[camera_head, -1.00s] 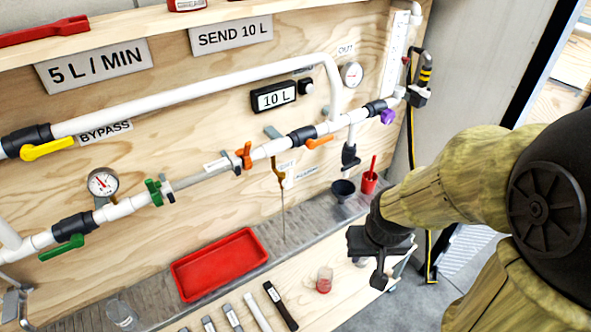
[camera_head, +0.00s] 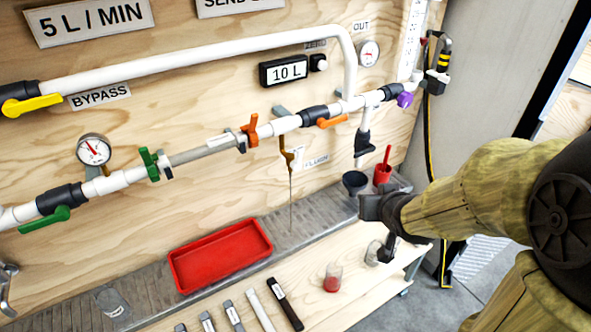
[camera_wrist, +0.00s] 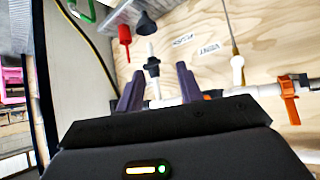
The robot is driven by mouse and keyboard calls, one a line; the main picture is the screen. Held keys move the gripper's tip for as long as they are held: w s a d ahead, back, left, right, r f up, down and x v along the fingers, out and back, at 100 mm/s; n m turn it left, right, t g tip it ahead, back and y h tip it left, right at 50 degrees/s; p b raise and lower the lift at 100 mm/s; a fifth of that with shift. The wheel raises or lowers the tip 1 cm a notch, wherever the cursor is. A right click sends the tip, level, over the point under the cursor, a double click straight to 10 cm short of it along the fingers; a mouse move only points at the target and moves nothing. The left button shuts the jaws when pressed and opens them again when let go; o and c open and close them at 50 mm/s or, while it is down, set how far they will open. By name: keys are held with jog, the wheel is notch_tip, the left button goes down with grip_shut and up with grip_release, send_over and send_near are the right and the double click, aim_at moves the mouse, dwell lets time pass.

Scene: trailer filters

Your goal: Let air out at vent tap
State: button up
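A thin brass-coloured tap with a long narrow tube (camera_head: 290,185) hangs below the main pipe, beside a small label (camera_head: 297,157). In the wrist view, upside down, the label (camera_wrist: 209,48) appears to read VENT, and the thin tube (camera_wrist: 229,30) is right of it. My gripper (camera_head: 378,225) is at the right, in front of the shelf and low near the black funnel, apart from the tap. In the wrist view its two dark purple fingers (camera_wrist: 158,88) stand apart with nothing held between them. The tap's handle position is hard to make out.
Orange (camera_head: 332,121), purple (camera_head: 404,99), yellow (camera_head: 32,105) and green (camera_head: 45,221) valve handles sit on the pipes. A red tray (camera_head: 221,255) and a jar with red liquid (camera_head: 333,277) lie below.

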jog(key=w+a+n+t+y+b, duration=0.2)
jog(key=a+t+y+b, duration=0.3)
jog(key=a+y+b, duration=0.3)
jog(key=shift+a+r+n+y+b, duration=0.3)
jog(key=shift+r+n+y+b, duration=0.25)
jog(key=shift+n+b, duration=0.55)
jog(key=shift+w, duration=0.1)
jog(key=p+x, duration=0.2)
jog(key=p, duration=0.6)
jog(key=shift+w+a+r+y, duration=0.1)
jog(key=shift+w+r+y, duration=0.05)
jog(key=shift+w+y, duration=0.1)
jog(key=shift+a+p, duration=0.15)
jog(key=shift+p, duration=0.9)
